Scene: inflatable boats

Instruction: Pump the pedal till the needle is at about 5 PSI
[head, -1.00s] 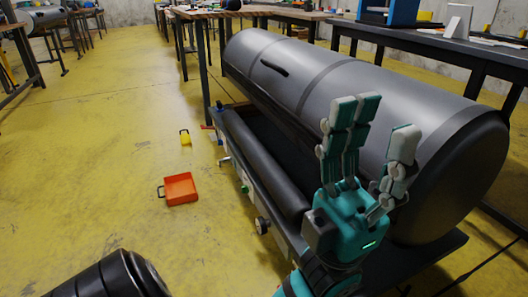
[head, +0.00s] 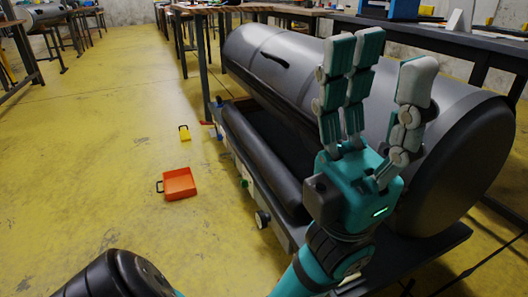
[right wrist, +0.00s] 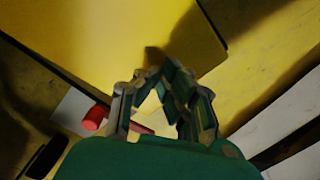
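My left gripper (head: 386,58) is raised in the middle right of the head view, fingers spread and empty, in front of a large dark grey cylinder (head: 300,75). I cannot make out which thing is the pedal. No gauge needle can be read in either view.
An orange tray-like thing (head: 180,184) with a black handle and a small yellow thing (head: 184,132) lie on the yellow floor. A padded dark roll (head: 262,165) runs beside the cylinder. Workbenches (head: 450,40) stand behind. The floor at left is largely clear.

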